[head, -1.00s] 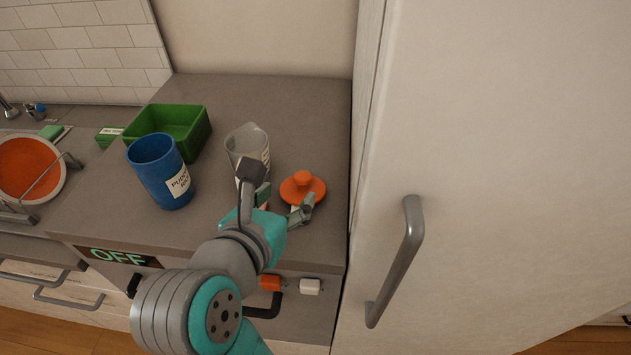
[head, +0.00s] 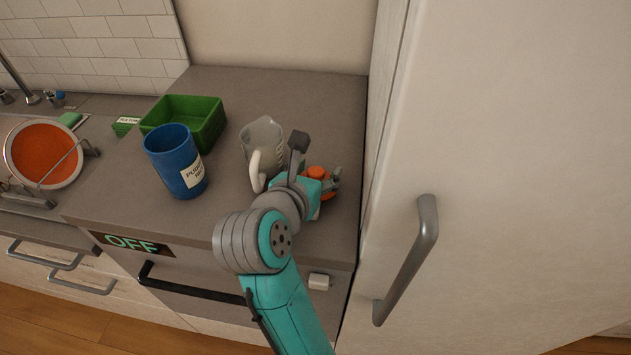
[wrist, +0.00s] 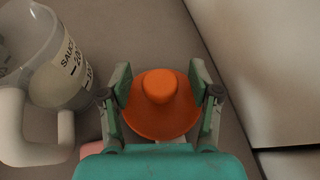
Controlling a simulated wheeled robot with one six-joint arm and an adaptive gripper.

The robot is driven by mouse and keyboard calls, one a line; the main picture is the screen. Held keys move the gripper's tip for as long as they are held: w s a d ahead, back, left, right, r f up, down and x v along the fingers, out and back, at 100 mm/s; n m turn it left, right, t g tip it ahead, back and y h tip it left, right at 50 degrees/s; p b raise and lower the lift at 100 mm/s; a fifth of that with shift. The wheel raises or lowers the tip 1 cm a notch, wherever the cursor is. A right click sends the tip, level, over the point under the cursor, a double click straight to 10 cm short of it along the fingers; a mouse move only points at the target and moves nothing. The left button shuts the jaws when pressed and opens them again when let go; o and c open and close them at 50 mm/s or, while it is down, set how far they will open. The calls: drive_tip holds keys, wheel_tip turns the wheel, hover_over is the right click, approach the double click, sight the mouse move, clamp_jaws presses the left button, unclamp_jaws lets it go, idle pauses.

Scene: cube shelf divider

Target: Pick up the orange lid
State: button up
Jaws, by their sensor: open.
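The orange lid (wrist: 160,112) is a round disc with a raised knob, lying on the grey counter. In the wrist view it sits between the two fingers of my gripper (wrist: 160,88), with one finger on either side. The gripper is open, and I cannot tell whether the fingers touch the rim. In the head view the lid (head: 319,173) is partly hidden behind my gripper (head: 333,184).
A clear measuring jug (head: 262,142) with a pale handle stands just left of my gripper. A blue cup (head: 174,160) and a green bin (head: 207,128) are farther left. A tall pale cabinet (head: 480,180) with a metal handle (head: 408,260) borders the right side.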

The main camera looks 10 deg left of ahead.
clamp_jaws()
